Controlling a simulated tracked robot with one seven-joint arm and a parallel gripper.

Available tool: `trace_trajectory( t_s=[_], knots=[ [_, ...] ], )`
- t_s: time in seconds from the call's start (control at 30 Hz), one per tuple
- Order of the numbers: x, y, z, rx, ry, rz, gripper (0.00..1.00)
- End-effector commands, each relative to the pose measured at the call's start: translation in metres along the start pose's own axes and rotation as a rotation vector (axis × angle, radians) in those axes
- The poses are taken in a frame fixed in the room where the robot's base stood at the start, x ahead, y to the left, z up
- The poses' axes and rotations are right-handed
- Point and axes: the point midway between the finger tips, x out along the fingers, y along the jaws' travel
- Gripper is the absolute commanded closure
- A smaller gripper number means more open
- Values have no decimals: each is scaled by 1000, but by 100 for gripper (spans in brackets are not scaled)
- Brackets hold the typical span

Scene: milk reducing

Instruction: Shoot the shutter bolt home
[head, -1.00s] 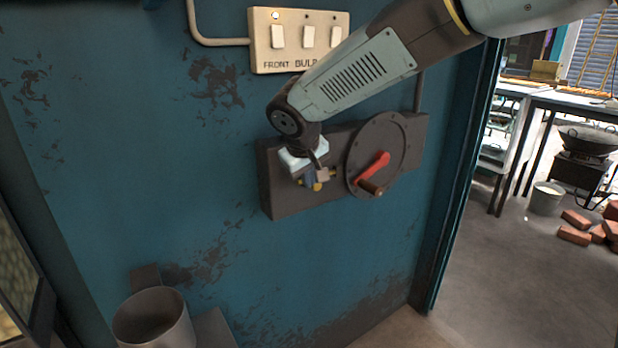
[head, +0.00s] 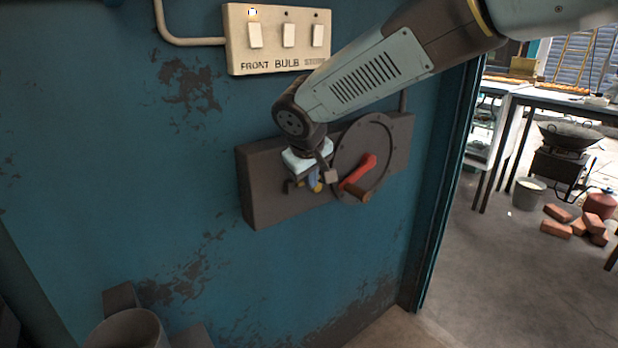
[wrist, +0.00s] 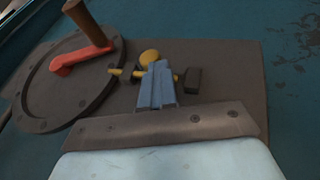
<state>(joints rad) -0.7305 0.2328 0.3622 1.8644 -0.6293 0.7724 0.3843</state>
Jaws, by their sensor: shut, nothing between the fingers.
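A dark grey box (head: 262,200) is fixed to the wall. A round disc (head: 377,135) on its right carries a red crank (head: 358,173) with a wooden grip. The brass-yellow bolt, with its round knob (wrist: 149,57), lies on the box between a dark block (wrist: 192,80) and the disc; one end (wrist: 115,71) points towards the disc rim. My gripper (head: 314,183) is shut and empty. Its blue-grey fingers (wrist: 157,66) are right at the knob and partly cover it and the bolt. I cannot tell whether they touch.
A switch panel (head: 277,40) is on the wall above the box. A dark cup-like container (head: 128,330) is at lower left. The doorway at right opens to tables, a wok (head: 570,135), a bucket (head: 529,193) and bricks (head: 556,229). The wall left of the box is clear.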

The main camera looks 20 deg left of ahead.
Motion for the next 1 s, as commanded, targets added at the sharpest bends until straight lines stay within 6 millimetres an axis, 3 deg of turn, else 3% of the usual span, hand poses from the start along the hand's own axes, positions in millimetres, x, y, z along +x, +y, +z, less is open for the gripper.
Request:
trace_trajectory(
  t_s=[0.37,0.7,1.0],
  knots=[
    [-20,-13,-7,6,-2,2,100],
    [-85,-12,-9,12,-2,4,100],
    [-118,-12,-8,11,-4,4,100]
  ],
)
